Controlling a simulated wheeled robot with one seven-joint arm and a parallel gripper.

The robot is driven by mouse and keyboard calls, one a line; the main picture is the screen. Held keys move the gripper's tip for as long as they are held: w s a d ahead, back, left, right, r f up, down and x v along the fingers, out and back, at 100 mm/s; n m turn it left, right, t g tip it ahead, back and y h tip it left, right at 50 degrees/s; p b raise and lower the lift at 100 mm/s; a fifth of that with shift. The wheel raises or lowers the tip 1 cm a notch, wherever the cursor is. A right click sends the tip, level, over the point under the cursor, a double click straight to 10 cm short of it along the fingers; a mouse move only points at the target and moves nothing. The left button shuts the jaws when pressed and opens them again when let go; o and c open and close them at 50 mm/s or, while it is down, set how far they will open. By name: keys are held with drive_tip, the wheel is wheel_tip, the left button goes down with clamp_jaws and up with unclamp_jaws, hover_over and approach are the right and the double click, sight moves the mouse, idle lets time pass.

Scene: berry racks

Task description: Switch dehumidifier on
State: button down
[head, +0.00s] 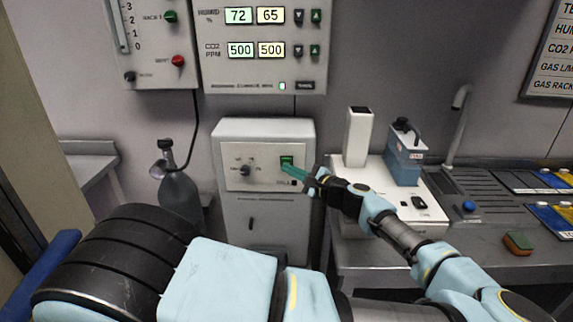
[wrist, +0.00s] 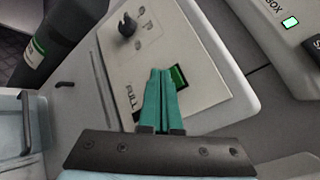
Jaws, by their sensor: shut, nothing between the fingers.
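The dehumidifier (head: 262,133) is a pale floor cabinet standing against the wall, with a control panel near its top. On the panel are a dark knob (head: 245,171) and a green rocker switch (head: 287,161). In the wrist view the knob (wrist: 127,25) is at upper left and the green switch (wrist: 178,76) is just right of the fingertips. My gripper (head: 287,170) has green fingers, shut and empty, with the tips at the switch's lower edge; in the wrist view the fingers (wrist: 160,75) partly cover the switch. I cannot tell whether they touch it.
A wall control box (head: 262,75) with lit readouts hangs above the cabinet. A dark gas cylinder (head: 179,192) stands at its left. A bench (head: 375,258) with a white device (head: 358,137), a blue box (head: 403,160) and a sponge (head: 518,244) is at the right.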

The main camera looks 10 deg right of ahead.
drive_tip(key=shift+w+d, duration=0.15)
drive_tip(key=shift+w, duration=0.35)
idle(0.8)
drive_tip(key=shift+s, duration=0.15)
drive_tip(key=shift+s+a, duration=0.25)
drive_tip(key=shift+s, duration=0.5)
drive_tip(key=shift+s, duration=0.1)
drive_tip(key=shift+s+a+p, duration=0.15)
drive_tip(key=shift+s+a, duration=0.1)
drive_tip(key=shift+s, duration=0.95)
drive_tip(key=shift+s+a+p, duration=0.15)
drive_tip(key=shift+s+a, duration=0.05)
drive_tip(key=shift+s, duration=0.95)
